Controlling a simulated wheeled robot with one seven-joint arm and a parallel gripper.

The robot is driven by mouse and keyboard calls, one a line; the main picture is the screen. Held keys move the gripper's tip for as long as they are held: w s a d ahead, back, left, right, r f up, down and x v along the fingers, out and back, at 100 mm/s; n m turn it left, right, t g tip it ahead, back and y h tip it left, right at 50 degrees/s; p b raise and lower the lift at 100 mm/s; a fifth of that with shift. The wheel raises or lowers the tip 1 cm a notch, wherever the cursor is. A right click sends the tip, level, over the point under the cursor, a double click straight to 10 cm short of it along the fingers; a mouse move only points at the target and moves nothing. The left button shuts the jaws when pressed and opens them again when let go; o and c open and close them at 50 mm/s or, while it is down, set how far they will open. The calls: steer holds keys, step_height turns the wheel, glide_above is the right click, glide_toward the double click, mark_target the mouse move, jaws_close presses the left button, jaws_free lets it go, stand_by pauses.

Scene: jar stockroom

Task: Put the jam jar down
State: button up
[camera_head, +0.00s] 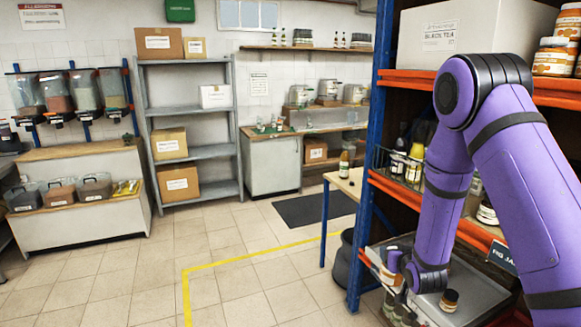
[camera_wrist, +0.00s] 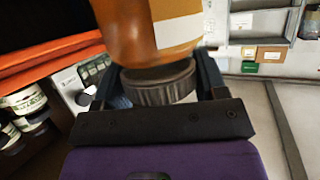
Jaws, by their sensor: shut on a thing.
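In the wrist view, the jam jar (camera_wrist: 150,28) is orange-brown with a pale label and a dark ribbed lid. My gripper (camera_wrist: 160,82) is shut on it at the lid, with a dark finger on each side. The jar's body extends past the upper edge of the wrist view, so its far end is not seen. In the head view my purple arm reaches down on the right side, beside the shelf rack. I cannot make out the held jar or the fingers clearly there.
An orange-edged shelf rack (camera_head: 408,192) stands on the right, holding jars and a wire basket (camera_head: 396,166). A small dark-lidded jar (camera_head: 449,300) stands on a grey surface (camera_head: 470,282) below. A narrow table (camera_head: 341,181) carries a bottle (camera_head: 344,164). The tiled floor at left is clear.

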mark_target(395, 284)
steer(key=s+f, duration=0.3)
steer(key=f, duration=0.1)
steer(key=s+f, duration=0.2)
steer(key=f, duration=0.1)
steer(key=shift+s+f, duration=0.1)
steer(key=shift+s, duration=0.25)
steer(key=shift+a, duration=0.1)
